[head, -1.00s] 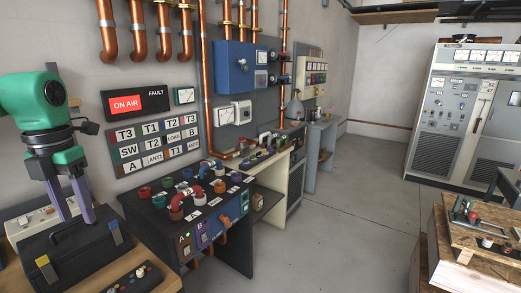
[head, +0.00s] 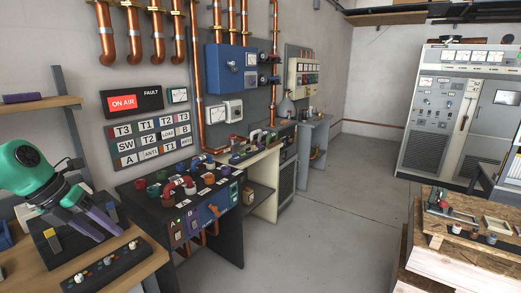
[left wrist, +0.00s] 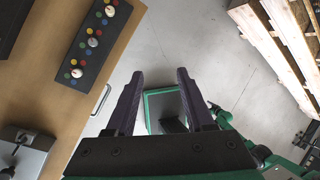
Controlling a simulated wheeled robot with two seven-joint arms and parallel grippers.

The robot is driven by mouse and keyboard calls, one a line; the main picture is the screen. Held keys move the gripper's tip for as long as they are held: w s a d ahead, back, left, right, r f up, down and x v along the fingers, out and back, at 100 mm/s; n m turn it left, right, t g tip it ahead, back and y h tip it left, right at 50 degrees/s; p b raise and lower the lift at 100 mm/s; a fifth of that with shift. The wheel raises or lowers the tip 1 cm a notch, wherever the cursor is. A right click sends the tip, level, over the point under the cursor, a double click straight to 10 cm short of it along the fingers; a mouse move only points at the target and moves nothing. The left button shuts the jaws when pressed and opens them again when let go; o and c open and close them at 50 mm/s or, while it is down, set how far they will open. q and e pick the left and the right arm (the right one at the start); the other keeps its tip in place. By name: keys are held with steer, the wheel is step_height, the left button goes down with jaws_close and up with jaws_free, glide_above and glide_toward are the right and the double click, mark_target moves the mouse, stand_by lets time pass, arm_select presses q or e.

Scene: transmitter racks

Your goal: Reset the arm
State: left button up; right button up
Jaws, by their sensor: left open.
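My left gripper (head: 108,233) is at the lower left of the head view, with its green wrist tilted and its two purple fingers pointing down to the right. My right gripper is not in view.
A control strip with knobs (head: 105,263) lies on the bench (head: 150,262); it also shows in the left wrist view (left wrist: 93,42). A black patch console (head: 150,198) stands behind. A wooden crate (head: 440,262) is at the lower right. The floor (head: 320,210) between is clear.

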arm_select(q)
step_height(320, 180, down, 16)
steer(key=w+n+t+y, duration=0.1)
steer(key=n+t+y, duration=0.2)
steer(key=n+t, duration=1.15)
steer(key=s+d+f+n+g+y, duration=0.1)
steer(key=s+d+f+n+g, duration=0.55)
steer(key=s+n, duration=0.3)
steer(key=s+d+f+n+g, duration=0.5)
steer(key=s+d+n+g, duration=0.15)
steer(key=s+n, duration=0.35)
steer(key=s+f+m+g+b, duration=0.1)
steer(key=s+f+b, duration=0.15)
steer(key=f, duration=1.25)
steer(key=s+f+g+b, duration=0.2)
steer(key=s+f, duration=0.1)
steer(key=f, duration=1.2)
steer(key=s+a+f+b, duration=0.2)
steer(key=s+a+f, duration=0.1)
steer(key=s+f, duration=1.2)
steer(key=shift+a+g, duration=0.2)
steer(key=shift+g, duration=0.25)
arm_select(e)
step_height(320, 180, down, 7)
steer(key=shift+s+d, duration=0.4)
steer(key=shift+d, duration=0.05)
